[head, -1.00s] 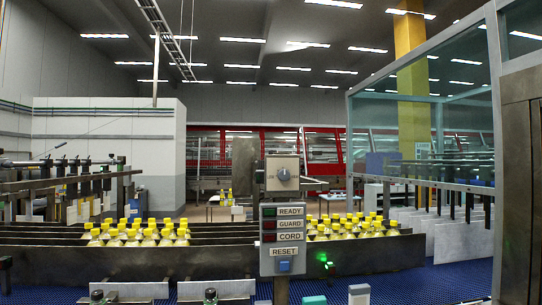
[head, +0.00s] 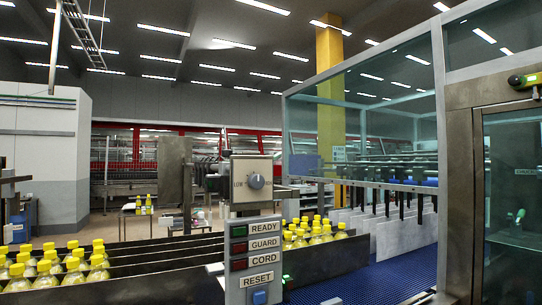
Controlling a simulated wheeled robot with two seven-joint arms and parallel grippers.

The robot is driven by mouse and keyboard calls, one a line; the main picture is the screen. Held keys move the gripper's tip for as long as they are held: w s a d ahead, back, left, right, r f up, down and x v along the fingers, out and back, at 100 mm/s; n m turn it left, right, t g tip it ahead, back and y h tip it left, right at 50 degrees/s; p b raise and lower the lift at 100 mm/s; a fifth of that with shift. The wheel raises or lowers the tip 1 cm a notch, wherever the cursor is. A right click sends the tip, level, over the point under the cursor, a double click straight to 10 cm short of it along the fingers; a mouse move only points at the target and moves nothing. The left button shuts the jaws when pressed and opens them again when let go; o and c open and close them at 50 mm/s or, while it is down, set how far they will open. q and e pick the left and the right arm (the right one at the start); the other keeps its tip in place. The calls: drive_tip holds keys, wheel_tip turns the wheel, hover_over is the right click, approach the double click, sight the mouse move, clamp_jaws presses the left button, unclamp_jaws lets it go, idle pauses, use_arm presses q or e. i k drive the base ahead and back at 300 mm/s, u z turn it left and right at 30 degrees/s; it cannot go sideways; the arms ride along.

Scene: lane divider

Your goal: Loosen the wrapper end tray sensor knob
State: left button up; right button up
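Neither of my grippers is in the head view. A control post stands in front of the conveyor. Its upper box carries a round grey knob (head: 256,182) on a pale plate with a "LOW" mark at its left. Below is a grey panel (head: 255,246) with READY, GUARD and CORD labels and a blue RESET button (head: 260,297). I cannot tell whether this knob is the tray sensor's. A small green light (head: 286,280) shows just right of the panel, on a part too small to make out.
Yellow-capped bottles (head: 60,270) stand in lanes between dark dividers, with more bottles (head: 312,232) right of the post. A blue conveyor belt (head: 372,280) runs toward a glazed enclosure (head: 375,130). A metal-framed glass door (head: 512,200) stands close at right.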

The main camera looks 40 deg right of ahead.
sight(226, 154)
drive_tip(key=z, duration=1)
drive_tip(key=i, duration=0.85)
drive_tip(key=z, duration=0.8)
